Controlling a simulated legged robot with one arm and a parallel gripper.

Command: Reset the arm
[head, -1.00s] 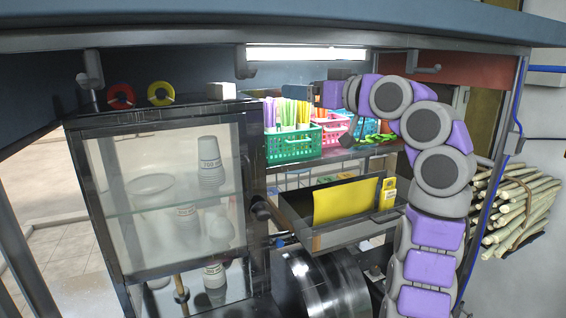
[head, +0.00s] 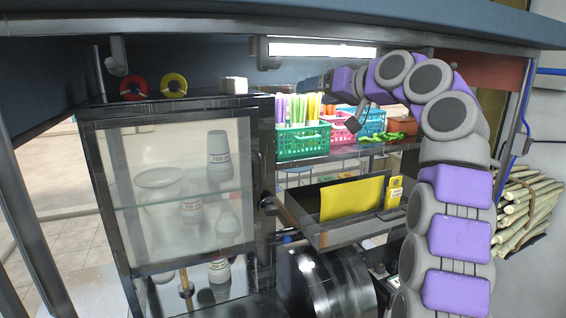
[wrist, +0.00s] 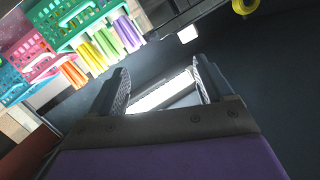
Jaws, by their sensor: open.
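My arm rises at the right of the head view and bends over toward the left at the top. My gripper (wrist: 160,90) shows in the wrist view with its two dark fingers apart and nothing between them. In the head view the gripper end (head: 318,84) is small and partly dark, up near the ceiling light and above the green basket (head: 303,143). The fingers are hard to make out there. The gripper appears apart from the baskets.
A glass cabinet (head: 150,230) with cups stands at left. A metal tray (head: 335,236) holds a yellow sheet (head: 352,199). A pink basket (head: 340,128) and blue basket (head: 373,122) sit on the shelf. Sugarcane (head: 525,212) is stacked at right. A light (head: 322,49) hangs overhead.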

